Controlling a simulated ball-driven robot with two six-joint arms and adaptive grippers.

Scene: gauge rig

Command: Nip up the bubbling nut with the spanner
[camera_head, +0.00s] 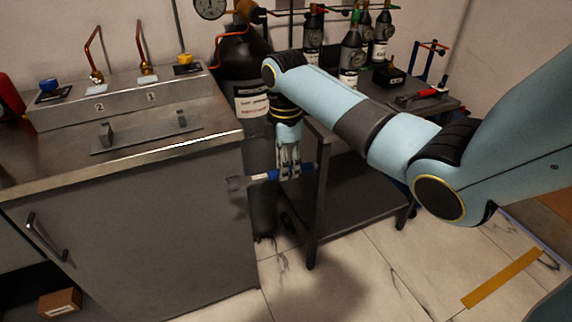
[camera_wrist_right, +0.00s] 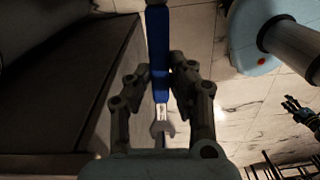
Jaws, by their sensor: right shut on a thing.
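My right gripper (camera_head: 289,168) is shut around the blue handle of the spanner (camera_head: 262,178), held level in the gap between bench and trolley, below the bench top. Its grey open jaw points left in the head view; in the wrist view the spanner (camera_wrist_right: 159,50) runs between the fingers (camera_wrist_right: 159,78), jaw toward the palm. Two copper tubes rise from brass fittings on the bench: the left fitting (camera_head: 97,77) by label 2, the right fitting (camera_head: 146,76) by label 1. No bubbles show at this size. A small dark shape in the wrist view looks like my left gripper (camera_wrist_right: 294,108); its jaws are unclear.
A plate with two upright posts (camera_head: 147,137) lies on the steel bench (camera_head: 50,178). A dark gas cylinder (camera_head: 240,68) stands just behind my right gripper. The trolley (camera_head: 365,202) carries several bottles (camera_head: 351,55) and a red-handled tool (camera_head: 424,94). A box (camera_head: 60,303) sits low left.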

